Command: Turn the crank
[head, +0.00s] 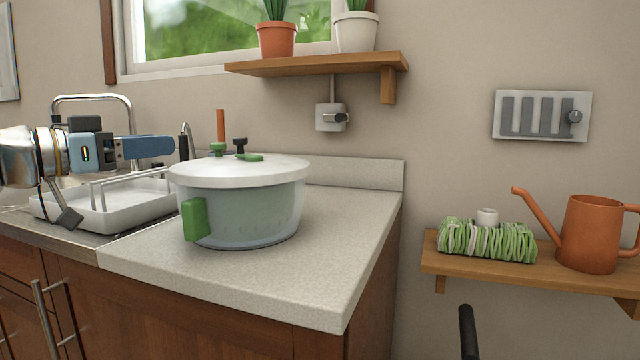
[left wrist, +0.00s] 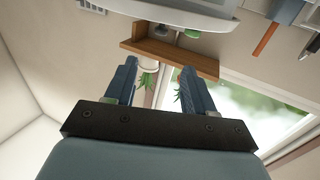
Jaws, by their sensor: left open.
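A salad-spinner-like pot (head: 243,212) with a clear bowl, white lid and green side handle stands on the counter. On its lid are a black knob (head: 240,144), a flat green piece (head: 252,157) and an upright orange handle (head: 220,125) above a green base, which looks like the crank. My left gripper (head: 168,146) is left of the lid, pointing right, at about the height of the lid top, apart from the crank. In the left wrist view its fingers (left wrist: 158,78) are spread with nothing between them. An orange stick (left wrist: 266,39) shows there too. My right gripper is not seen.
A wall shelf (head: 320,63) with potted plants is above. A lower right shelf (head: 490,267) holds a coiled green hose (head: 487,240) and watering can (head: 590,235). The counter front (head: 270,285) is clear.

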